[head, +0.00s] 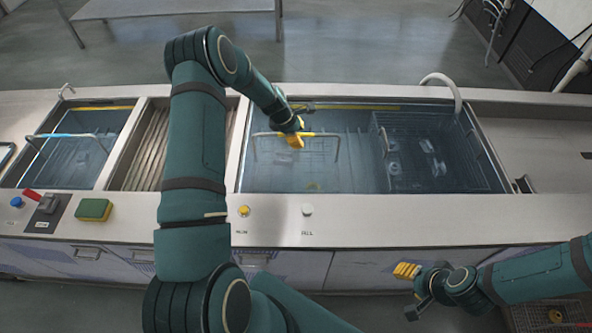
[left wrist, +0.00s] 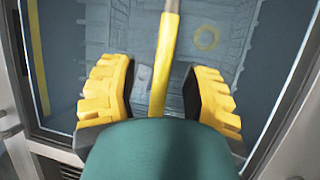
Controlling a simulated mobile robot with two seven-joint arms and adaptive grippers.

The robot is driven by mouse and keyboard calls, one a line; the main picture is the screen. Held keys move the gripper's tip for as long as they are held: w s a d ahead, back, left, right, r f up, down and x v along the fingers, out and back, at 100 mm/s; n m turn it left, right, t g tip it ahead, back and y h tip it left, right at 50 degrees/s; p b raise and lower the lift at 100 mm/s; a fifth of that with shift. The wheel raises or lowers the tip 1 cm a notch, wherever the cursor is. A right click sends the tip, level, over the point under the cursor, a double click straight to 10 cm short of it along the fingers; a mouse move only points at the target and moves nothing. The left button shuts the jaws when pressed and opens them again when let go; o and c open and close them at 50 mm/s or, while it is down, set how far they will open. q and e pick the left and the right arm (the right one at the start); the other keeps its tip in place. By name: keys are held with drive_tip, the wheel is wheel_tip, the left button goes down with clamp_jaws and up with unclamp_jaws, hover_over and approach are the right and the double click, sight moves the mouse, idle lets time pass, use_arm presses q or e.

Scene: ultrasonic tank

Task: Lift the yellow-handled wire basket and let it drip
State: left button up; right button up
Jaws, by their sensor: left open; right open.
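The yellow-handled wire basket sits in the large water-filled tank (head: 360,182), mostly under the surface. Its yellow handle (head: 318,134) stands above the basket; the handle also shows in the left wrist view (left wrist: 166,55). My left gripper (head: 293,138) is at the handle. In the left wrist view its yellow fingers (left wrist: 160,92) are apart, with the handle bar running between them and visible gaps on both sides. My right gripper (head: 408,285) is open and empty in front of the counter, away from the tank.
Another wire basket with several items (head: 425,155) lies in the tank's right part. A smaller tank at left holds a blue-handled basket (head: 70,136). A ribbed drain bay (head: 150,150) lies between the tanks. A green-yellow sponge (head: 94,210) and buttons sit on the front ledge.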

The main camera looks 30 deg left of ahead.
use_arm(q)
drive_tip(key=shift+f, duration=0.25)
idle(0.4)
clamp_jaws()
drive_tip(key=shift+w+r, duration=0.1)
